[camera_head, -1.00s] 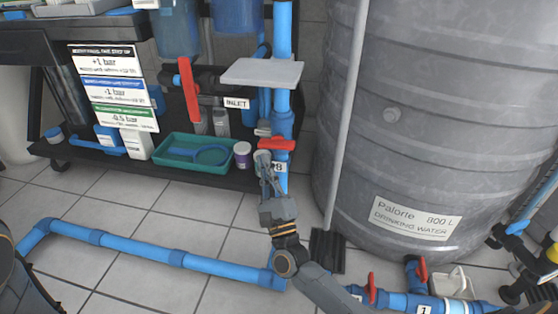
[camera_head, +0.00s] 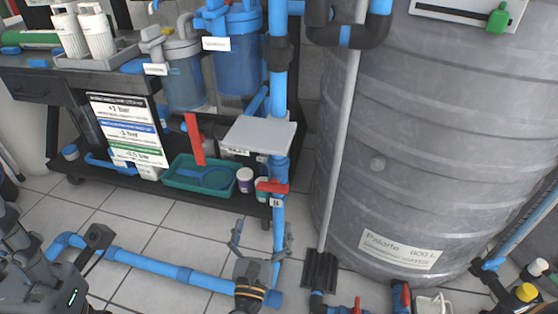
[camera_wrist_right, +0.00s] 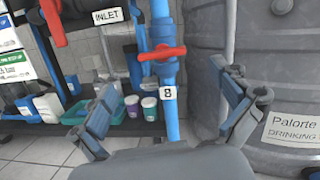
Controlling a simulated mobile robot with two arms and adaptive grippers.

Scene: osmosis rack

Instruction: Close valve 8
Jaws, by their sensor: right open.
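Valve 8 has a red handle (camera_head: 272,187) on a vertical blue pipe, just under a grey shelf plate. The handle lies across the pipe, and it also shows in the right wrist view (camera_wrist_right: 162,53). The label "8" (camera_wrist_right: 167,93) is on the pipe below it. My right gripper (camera_head: 262,232) is open and empty, below the handle and apart from it. In the wrist view its fingers (camera_wrist_right: 165,85) stand either side of the pipe in the picture, with the handle above and beyond them. My left arm is at the lower left; its fingers cannot be made out.
The grey shelf plate (camera_head: 259,135) juts out just above the handle. A large grey tank (camera_head: 420,150) stands to the right, with a thin grey pipe (camera_head: 343,150) before it. A red inlet handle (camera_head: 194,140) and green tray (camera_head: 183,182) are to the left. A blue pipe (camera_head: 150,263) runs along the floor.

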